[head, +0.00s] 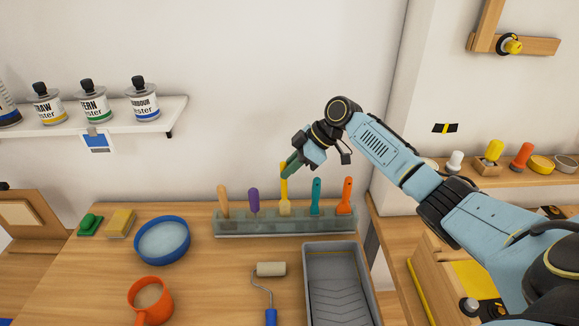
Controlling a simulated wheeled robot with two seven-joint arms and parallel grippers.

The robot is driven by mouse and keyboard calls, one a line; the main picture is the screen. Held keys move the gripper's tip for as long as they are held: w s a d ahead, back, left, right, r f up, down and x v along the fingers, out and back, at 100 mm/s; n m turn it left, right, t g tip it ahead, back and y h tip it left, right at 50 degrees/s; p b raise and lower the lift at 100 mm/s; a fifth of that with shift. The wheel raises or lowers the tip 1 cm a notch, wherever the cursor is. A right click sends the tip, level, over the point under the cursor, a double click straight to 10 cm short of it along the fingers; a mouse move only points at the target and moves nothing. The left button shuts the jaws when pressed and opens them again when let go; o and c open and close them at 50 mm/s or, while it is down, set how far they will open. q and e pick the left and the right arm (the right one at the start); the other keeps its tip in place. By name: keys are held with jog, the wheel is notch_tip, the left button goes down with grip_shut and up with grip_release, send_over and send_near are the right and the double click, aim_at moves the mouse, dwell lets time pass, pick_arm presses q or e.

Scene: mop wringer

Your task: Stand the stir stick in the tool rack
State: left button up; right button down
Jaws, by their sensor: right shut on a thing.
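My right gripper (299,155) is above the tool rack, near its middle. It is shut on a slim green stick (291,166), which I take to be the stir stick. The stick is tilted, with its lower end down and to the left, above the rack. It overlaps a yellow-handled tool in the picture; I cannot tell whether they touch. The tool rack (232,227) is a long, pale translucent holder at the back of the wooden table. My left gripper is out of view.
The rack holds upright tools: wooden (223,202), purple (253,200), yellow (285,206), teal (316,196) and orange-red (347,194).

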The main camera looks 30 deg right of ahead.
jog(key=shift+f, duration=0.1)
dwell(0.4)
jog(key=shift+f+b, duration=1.3)
jog(key=shift+f, duration=0.85)
jog(key=c, duration=1.3)
grip_release()
jog(key=shift+c, duration=0.2)
jog(key=b+v, duration=0.1)
jog(key=v, duration=1.2)
jog(key=shift+r, duration=0.2)
jog(key=shift+d, duration=0.1)
